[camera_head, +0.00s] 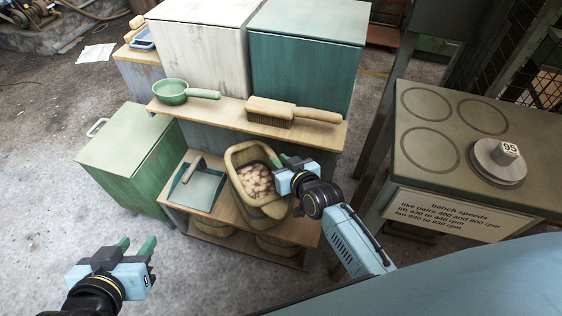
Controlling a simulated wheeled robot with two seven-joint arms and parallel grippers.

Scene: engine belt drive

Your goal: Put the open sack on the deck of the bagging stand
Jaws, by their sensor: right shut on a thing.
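A tan open sack (242,185), with brownish lumps (257,180) inside, is at the front of the wooden stand, over its lower deck (225,222). I cannot tell whether its base touches the deck. I take the wooden unit to be the bagging stand. My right gripper (284,160) is shut at the sack's right rim; its fingers and wrist hide part of that side. My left gripper (136,244) is open and empty over the floor at the lower left, apart from the stand.
A dustpan (203,190) lies on the deck left of the sack. A green scoop (172,92) and a brush (285,109) lie on the upper shelf. A green bin (125,150) stands left. A bench (430,125) with a "95" weight (508,150) is right.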

